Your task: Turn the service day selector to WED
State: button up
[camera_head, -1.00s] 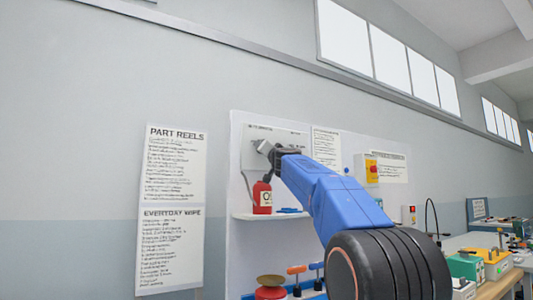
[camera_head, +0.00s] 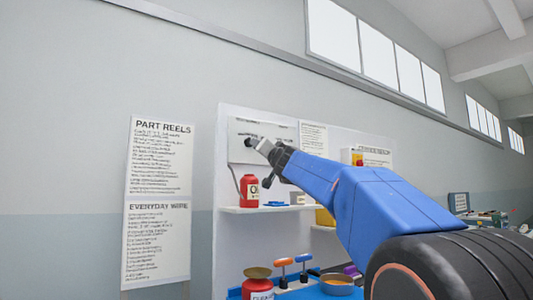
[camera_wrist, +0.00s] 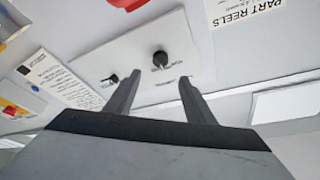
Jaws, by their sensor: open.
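A pale control panel (camera_head: 240,152) on the white wall board carries dark knobs. In the wrist view the panel (camera_wrist: 125,47) shows a larger black knob (camera_wrist: 160,60) with a pointer and a smaller black knob (camera_wrist: 110,79). The lettering is too small to read, so I cannot tell which is the day selector or where it points. My gripper (camera_head: 263,147) is in front of the panel, just right of a dark knob (camera_head: 249,141). In the wrist view my gripper (camera_wrist: 157,79) is open and empty, with the larger knob beyond and between its fingertips, apparently not touching.
Below the panel, a shelf (camera_head: 240,209) holds a red bottle (camera_head: 249,190) and a blue item (camera_head: 276,204). Orange-handled tools (camera_head: 283,263) and a red container (camera_head: 258,287) stand lower down. A yellow box with a red knob (camera_head: 355,157) is on the board to the right.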

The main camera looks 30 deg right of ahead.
jog(key=shift+v, duration=2.35)
jog(key=shift+f, duration=0.1)
jog(key=s+a+f+n+g+y, duration=0.3)
jog(key=s+a+f, duration=0.1)
jog(key=a+f, duration=0.5)
jog(key=s+a+f+n+g+y, duration=0.2)
jog(key=s+a+f+n+y, duration=0.3)
jog(key=f, duration=0.6)
jog(key=s+a+f+g+y, duration=0.1)
jog(key=s+a+f+g, duration=0.2)
jog(key=a+f, duration=0.7)
jog(key=s+d+f+g+h, duration=0.1)
jog(key=s+f+g, duration=0.2)
jog(key=s+f, duration=0.5)
jog(key=s+d+f+g+h, duration=0.2)
jog(key=s+f, duration=0.6)
jog(key=f, duration=0.6)
jog(key=s+d+f+n+g+h, duration=0.1)
jog(key=s+d+f+g+h, duration=0.1)
jog(key=s+f, duration=0.6)
notch_tip(320, 180, down, 3)
jog(key=shift+f+g, duration=0.1)
jog(key=shift+g, duration=0.7)
jog(key=shift+s, duration=0.1)
